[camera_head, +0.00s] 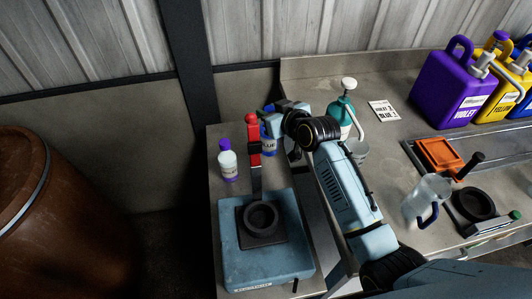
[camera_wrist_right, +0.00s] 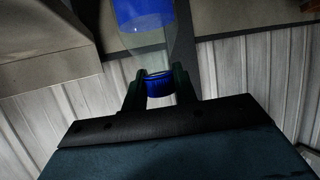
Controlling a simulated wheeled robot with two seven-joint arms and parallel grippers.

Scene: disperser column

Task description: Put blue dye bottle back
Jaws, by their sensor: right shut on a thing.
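The blue dye bottle (camera_head: 268,145) shows in the head view between the red upright part and my right arm. It bears a label reading BLUE. My right gripper (camera_head: 268,122) is shut on its top end. In the right wrist view, the blue cap (camera_wrist_right: 159,84) sits between the fingertips of my right gripper (camera_wrist_right: 160,86). The clear body and the blue lower part of the bottle (camera_wrist_right: 143,12) extend away from the fingers. From these views I cannot tell whether its base touches the counter. My left gripper is not in view.
A purple-capped bottle (camera_head: 228,162) stands left of the red upright (camera_head: 253,138) of the blue-based device (camera_head: 229,240). Violet (camera_head: 455,92) and yellow jugs stand far right.

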